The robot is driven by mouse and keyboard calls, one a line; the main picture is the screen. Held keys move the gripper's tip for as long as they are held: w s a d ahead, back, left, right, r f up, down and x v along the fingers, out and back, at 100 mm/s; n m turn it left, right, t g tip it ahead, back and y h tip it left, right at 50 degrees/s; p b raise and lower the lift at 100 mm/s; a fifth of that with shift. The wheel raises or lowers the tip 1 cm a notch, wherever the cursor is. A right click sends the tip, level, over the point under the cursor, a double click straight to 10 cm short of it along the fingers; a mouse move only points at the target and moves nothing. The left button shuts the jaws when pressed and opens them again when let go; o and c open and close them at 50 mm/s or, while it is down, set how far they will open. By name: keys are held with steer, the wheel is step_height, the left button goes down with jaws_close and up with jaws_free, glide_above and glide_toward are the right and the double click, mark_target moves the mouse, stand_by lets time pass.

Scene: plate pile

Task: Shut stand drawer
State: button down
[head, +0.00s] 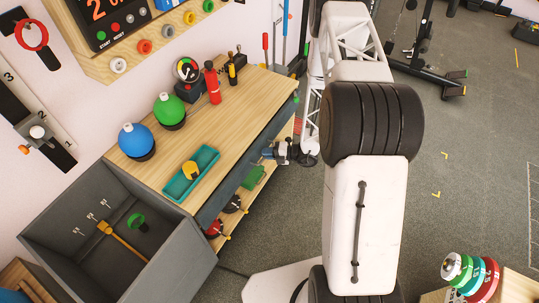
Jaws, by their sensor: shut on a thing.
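The wooden stand (228,111) runs along the wall, left of my arm. Its long dark grey drawer (235,172) sits just under the top, and its front faces right toward the open floor. No inside of the drawer shows from above, and I cannot tell whether a small gap remains.
On the stand are a blue ball (133,138), a green ball (168,108), a teal tray (190,178) and a red bottle (212,84). A grey open bin (185,238) stands at the near left. Coloured plates (472,276) sit at the lower right.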

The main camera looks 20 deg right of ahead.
steer(key=shift+w+a, duration=0.85)
steer(key=shift+w, duration=0.05)
steer(key=c, duration=1.2)
jaws_free()
steer(key=shift+o, duration=0.2)
steer(key=shift+d, duration=0.1)
steer(key=v, duration=0.7)
steer(key=shift+s+d, duration=0.2)
steer(key=shift+d, duration=0.05)
steer(key=shift+r, duration=0.1)
